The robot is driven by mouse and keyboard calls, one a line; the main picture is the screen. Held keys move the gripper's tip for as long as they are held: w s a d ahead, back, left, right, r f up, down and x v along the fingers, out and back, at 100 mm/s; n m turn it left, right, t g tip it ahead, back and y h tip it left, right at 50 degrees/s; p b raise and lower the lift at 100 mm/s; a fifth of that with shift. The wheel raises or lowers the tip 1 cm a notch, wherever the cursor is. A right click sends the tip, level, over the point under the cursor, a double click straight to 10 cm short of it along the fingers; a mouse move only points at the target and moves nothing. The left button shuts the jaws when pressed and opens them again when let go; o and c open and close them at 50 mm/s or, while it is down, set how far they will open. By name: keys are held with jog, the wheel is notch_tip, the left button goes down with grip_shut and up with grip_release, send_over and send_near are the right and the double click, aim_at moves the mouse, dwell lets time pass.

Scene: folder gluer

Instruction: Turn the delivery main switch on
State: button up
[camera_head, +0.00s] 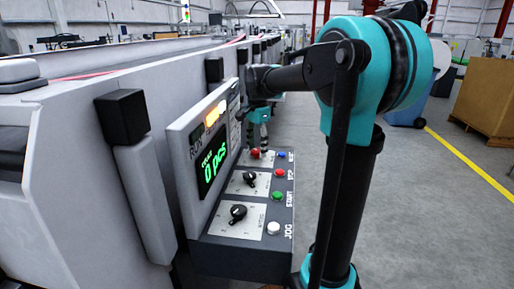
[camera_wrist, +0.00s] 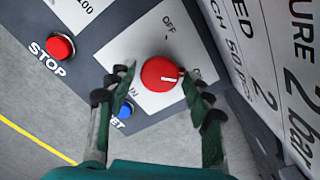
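A red rotary knob (camera_wrist: 162,74) with a white pointer line sits on a white label plate (camera_wrist: 140,42). "OFF" is printed above it in the wrist view. Another label starting with "O" is partly hidden behind the right finger. The pointer line points right, toward that label's side. My gripper (camera_wrist: 163,90) is open, one finger on each side of the knob; I cannot tell whether they touch it. In the head view, the red knob (camera_head: 255,153) is at the panel's far end, just below my gripper (camera_head: 259,138).
A red STOP button (camera_wrist: 60,47) and a blue button (camera_wrist: 125,110) are close to the knob. The head view also shows black knobs (camera_head: 238,213), a green START button (camera_head: 278,195), a white JOG button (camera_head: 274,228) and an upright display (camera_head: 213,165).

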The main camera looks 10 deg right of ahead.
aim_at(257, 150)
jog(key=shift+o, duration=0.4)
notch_tip(257, 150, up, 12)
dwell(0.4)
